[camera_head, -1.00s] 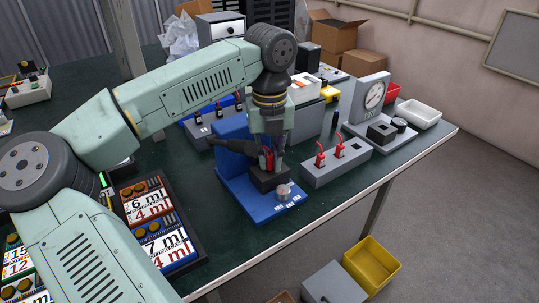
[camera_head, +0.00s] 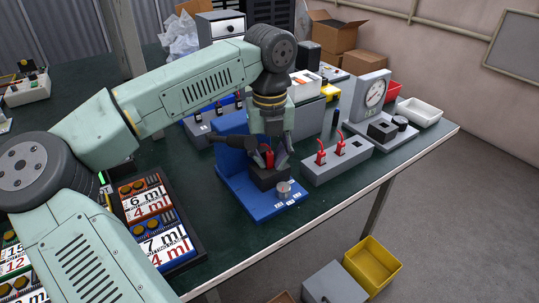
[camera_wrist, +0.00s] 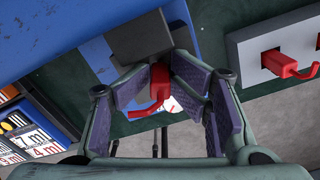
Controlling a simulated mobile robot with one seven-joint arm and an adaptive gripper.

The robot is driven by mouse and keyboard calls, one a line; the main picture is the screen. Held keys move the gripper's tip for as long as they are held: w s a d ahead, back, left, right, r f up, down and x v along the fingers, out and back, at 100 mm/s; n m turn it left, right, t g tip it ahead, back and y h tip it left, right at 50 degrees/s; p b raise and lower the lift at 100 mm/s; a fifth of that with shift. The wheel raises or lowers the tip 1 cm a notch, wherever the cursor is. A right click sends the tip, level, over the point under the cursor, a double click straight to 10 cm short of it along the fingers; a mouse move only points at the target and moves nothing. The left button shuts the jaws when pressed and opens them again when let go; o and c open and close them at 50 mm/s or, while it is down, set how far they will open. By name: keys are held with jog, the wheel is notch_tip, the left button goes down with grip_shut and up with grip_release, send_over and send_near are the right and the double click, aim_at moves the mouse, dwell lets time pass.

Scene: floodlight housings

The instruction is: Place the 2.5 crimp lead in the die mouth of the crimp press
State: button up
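The crimp press (camera_head: 228,172) is blue, with a dark die block (camera_head: 268,178) low at its front. A red crimp lead (camera_head: 267,158) stands at the die block; it also shows in the wrist view (camera_wrist: 158,84), its top against the dark block (camera_wrist: 140,38). How deep it sits in the die mouth is hidden. I cannot read its size. My gripper (camera_head: 268,156) is over the die block with its fingers spread on either side of the lead. In the wrist view the fingers (camera_wrist: 163,76) flank the lead, apparently without gripping it.
A grey rack (camera_head: 338,163) right of the press holds two more red leads (camera_head: 320,155). A gauge (camera_head: 374,92) and white tray (camera_head: 418,113) stand farther right. The table's front edge is close.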

aim_at(270, 153)
jog(key=shift+s+f, duration=0.1)
jog(key=shift+f, duration=0.1)
jog(key=shift+r+p, duration=0.35)
jog(key=shift+p, duration=0.15)
notch_tip(270, 153, up, 13)
jog(key=shift+f, duration=0.15)
